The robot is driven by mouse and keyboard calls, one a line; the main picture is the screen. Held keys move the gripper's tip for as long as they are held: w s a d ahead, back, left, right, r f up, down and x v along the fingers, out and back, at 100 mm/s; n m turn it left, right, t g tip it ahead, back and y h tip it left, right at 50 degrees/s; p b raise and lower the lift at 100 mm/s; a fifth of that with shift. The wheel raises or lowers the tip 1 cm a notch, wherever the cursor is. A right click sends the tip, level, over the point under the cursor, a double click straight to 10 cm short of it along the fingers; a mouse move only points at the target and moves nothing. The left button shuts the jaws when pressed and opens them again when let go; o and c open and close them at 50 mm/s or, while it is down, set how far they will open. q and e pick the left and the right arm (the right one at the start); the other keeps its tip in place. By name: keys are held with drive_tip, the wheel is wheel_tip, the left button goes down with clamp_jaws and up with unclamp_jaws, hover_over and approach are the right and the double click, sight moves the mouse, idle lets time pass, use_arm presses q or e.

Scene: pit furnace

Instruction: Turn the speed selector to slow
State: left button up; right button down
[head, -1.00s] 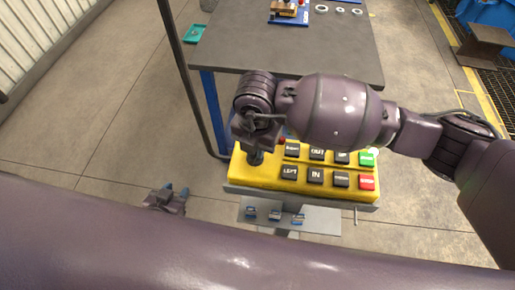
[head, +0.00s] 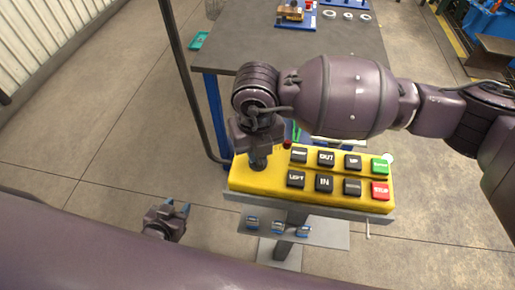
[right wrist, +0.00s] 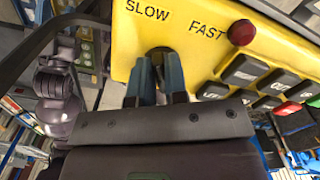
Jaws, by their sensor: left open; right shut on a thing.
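The yellow control box (head: 240,180) has a dark round speed selector (right wrist: 160,51) at its left end. The labels SLOW (right wrist: 148,10) and FAST (right wrist: 205,28) are printed above it in the right wrist view. My right gripper (right wrist: 157,78) is shut on the selector, with one finger on each side. The fingers hide most of the knob, so I cannot tell which label it points to. In the head view the right gripper (head: 258,150) reaches down onto the box's left end. My left gripper (head: 177,210) is open and empty, apart from the box at lower left.
Black buttons (head: 324,183), a green button (head: 380,166) and a red button (head: 380,191) lie right of the selector. A red knob (right wrist: 241,32) is close to FAST. A grey shelf (head: 330,235) sits below the box. A dark table (head: 250,45) stands behind.

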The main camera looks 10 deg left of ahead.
drive_tip(key=shift+r+n, duration=0.1)
drive_tip(key=shift+n, duration=0.2)
drive_tip(key=c, duration=1.1)
unclamp_jaws()
drive_tip(key=shift+c, duration=0.2)
wheel_tip(320, 180, up, 11)
